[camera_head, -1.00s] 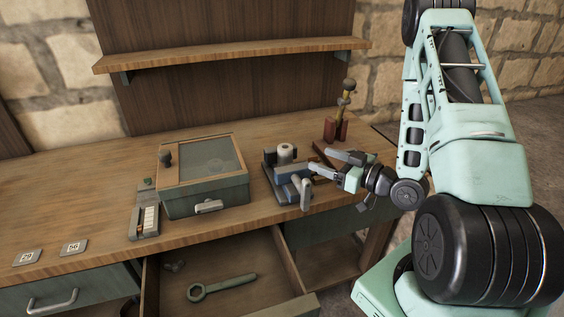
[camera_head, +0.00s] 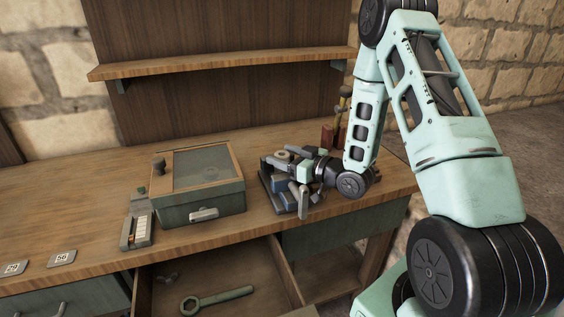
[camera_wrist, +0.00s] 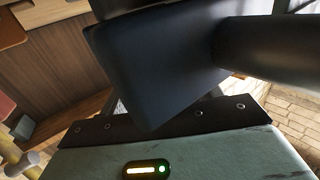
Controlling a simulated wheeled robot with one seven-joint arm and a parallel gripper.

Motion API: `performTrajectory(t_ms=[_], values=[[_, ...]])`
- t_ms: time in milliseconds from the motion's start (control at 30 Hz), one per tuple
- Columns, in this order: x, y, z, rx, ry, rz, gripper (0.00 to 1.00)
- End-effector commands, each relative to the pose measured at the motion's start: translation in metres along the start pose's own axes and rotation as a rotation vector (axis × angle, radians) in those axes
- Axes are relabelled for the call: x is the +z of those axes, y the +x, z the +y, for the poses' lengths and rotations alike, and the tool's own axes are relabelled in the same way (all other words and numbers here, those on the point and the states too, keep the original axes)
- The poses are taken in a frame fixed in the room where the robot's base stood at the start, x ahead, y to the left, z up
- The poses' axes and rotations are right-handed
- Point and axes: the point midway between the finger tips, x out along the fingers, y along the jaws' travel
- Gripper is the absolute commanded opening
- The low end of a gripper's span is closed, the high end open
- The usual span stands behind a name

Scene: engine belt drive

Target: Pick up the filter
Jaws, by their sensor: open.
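The filter appears to be the pale, short cylinder (camera_head: 283,155) on the small blue and grey engine assembly (camera_head: 283,193) on the workbench. My gripper (camera_head: 281,158) is open at the top of this assembly, its fingers reaching left at the filter's height. The fingers partly cover the filter, and I cannot tell whether they touch it. In the wrist view a large dark blue block fills the middle and a dark cylinder comes in from the right. The filter cannot be made out there.
A green box with a glass lid (camera_head: 203,184) stands left of the assembly. A small switch device (camera_head: 138,222) is beside it. A drawer (camera_head: 215,280) below is open and holds a wrench (camera_head: 218,299). A red stand with a brass piece (camera_head: 337,125) is behind my arm. A shelf (camera_head: 220,66) hangs above.

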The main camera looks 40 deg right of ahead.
Motion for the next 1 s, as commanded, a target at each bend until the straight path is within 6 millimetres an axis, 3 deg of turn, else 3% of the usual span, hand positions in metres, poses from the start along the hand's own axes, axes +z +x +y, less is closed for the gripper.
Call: performTrajectory(t_ms=[100, 333, 533, 1000], values=[[0.000, 0.009, 0.000, -0.001, 0.000, -0.001, 0.64], [0.001, 0.011, 0.000, 0.000, 0.000, -0.001, 0.64], [0.001, 0.010, 0.000, 0.000, 0.000, -0.001, 0.13], [-0.011, 0.010, 0.000, 0.000, -0.001, 0.001, 0.12]])
